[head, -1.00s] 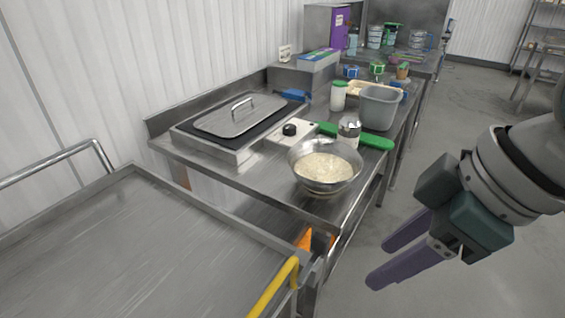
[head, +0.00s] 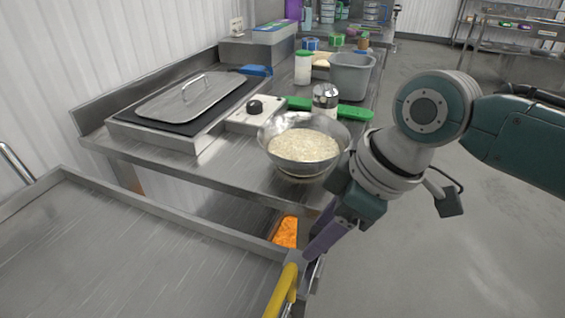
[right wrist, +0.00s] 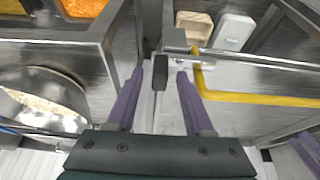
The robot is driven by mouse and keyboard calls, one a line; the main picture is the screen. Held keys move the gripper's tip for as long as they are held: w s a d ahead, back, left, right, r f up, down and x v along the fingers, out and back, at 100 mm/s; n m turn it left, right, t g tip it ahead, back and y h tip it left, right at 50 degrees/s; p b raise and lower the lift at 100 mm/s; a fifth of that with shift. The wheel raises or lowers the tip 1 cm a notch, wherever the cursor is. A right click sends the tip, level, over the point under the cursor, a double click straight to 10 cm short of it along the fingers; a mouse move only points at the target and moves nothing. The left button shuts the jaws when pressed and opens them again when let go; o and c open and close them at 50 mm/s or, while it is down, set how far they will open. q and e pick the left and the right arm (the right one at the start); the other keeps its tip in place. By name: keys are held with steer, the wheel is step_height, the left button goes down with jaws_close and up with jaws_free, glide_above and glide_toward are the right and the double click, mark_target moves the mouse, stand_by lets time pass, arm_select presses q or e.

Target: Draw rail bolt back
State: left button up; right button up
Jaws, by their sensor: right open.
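My right gripper (head: 314,254) reaches down at the corner between the counter and the cart's yellow handle. In the right wrist view, its two purple fingers (right wrist: 160,76) are open and apart. A dark upright knob, apparently the rail bolt's handle (right wrist: 160,70), stands between the fingertips, with a gap on each side. A grey metal block (right wrist: 174,40) is beside its upper end. In the head view I cannot make out the bolt behind the fingers. Purple finger-like pieces (right wrist: 306,150) at the right wrist view's lower right edge look like part of my left gripper; their opening is unclear.
The cart (head: 150,255) has a yellow handle (head: 284,292) close to my right gripper. A steel bowl of rice (head: 303,145) stands at the counter's near corner, close to my right wrist. An orange-filled pan (head: 286,232) sits below. Open floor lies to the right.

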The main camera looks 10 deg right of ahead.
steer(key=shift+w+f, duration=0.1)
steer(key=shift+f, duration=0.05)
steer(key=shift+c, duration=0.2)
jaws_close()
stand_by(0.5)
stand_by(0.7)
